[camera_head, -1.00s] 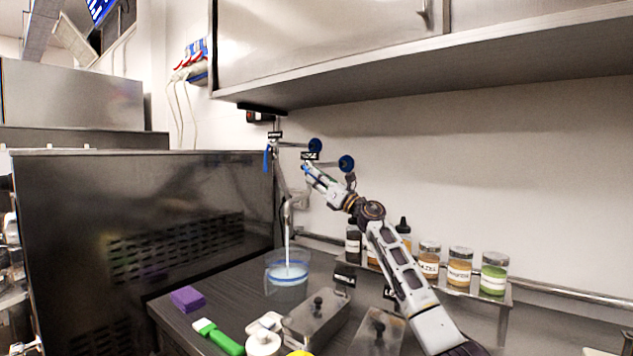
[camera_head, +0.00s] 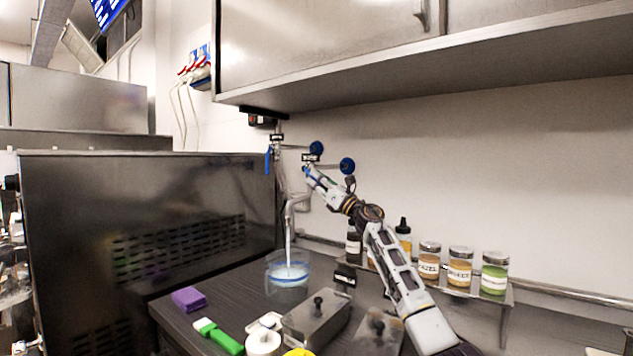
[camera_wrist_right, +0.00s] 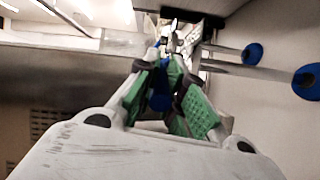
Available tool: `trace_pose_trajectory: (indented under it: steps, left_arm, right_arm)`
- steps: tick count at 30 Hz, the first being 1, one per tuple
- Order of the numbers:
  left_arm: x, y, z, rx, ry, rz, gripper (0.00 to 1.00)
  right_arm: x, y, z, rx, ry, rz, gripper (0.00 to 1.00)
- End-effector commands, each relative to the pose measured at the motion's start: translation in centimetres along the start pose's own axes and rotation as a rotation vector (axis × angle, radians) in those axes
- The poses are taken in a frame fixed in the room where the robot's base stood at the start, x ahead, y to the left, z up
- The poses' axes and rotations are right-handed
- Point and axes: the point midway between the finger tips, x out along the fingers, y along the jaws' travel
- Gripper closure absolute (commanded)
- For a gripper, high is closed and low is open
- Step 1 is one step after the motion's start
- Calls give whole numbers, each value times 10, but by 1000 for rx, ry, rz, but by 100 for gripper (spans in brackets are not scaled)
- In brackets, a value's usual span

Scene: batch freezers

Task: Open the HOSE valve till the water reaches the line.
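Water runs from a metal spout (camera_head: 290,213) in a thin stream into a clear container (camera_head: 270,268) on the dark worktop. A pale blue band shows in the container; I cannot tell the water level from its line. Two valves stand side by side above the spout; their small labels are unreadable here. The left valve's blue lever (camera_head: 268,160) hangs down. My right gripper (camera_head: 309,172) is at the other valve. In the right wrist view, its green pads (camera_wrist_right: 170,85) close around a blue lever (camera_wrist_right: 160,97). My left gripper is not in view.
Labelled jars (camera_head: 460,267) stand on a shelf (camera_head: 505,298) behind my right arm. A purple block (camera_head: 188,299), a green-handled tool (camera_head: 225,342) and lidded metal bins (camera_head: 316,320) lie in front. A cabinet (camera_head: 430,75) overhangs.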

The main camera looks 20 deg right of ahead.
Motion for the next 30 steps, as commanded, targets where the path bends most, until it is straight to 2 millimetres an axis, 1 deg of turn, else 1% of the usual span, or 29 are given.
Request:
trace_pose_trajectory:
  steps: [1,2,4,5,14,30]
  left_arm:
    - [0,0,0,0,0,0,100]
    - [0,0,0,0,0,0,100]
    - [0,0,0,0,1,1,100]
    - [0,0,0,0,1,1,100]
    - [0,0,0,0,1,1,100]
    - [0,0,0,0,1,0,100]
  right_arm:
    - [-1,-3,5,-1,-8,-7,74]
    - [-1,-3,5,-1,-8,-7,70]
    - [-1,-3,5,-1,-8,-7,69]
    - [-1,-2,5,-1,-7,-6,64]
    - [6,2,12,-1,-3,-1,64]
    - [30,10,55,-1,-1,0,64]
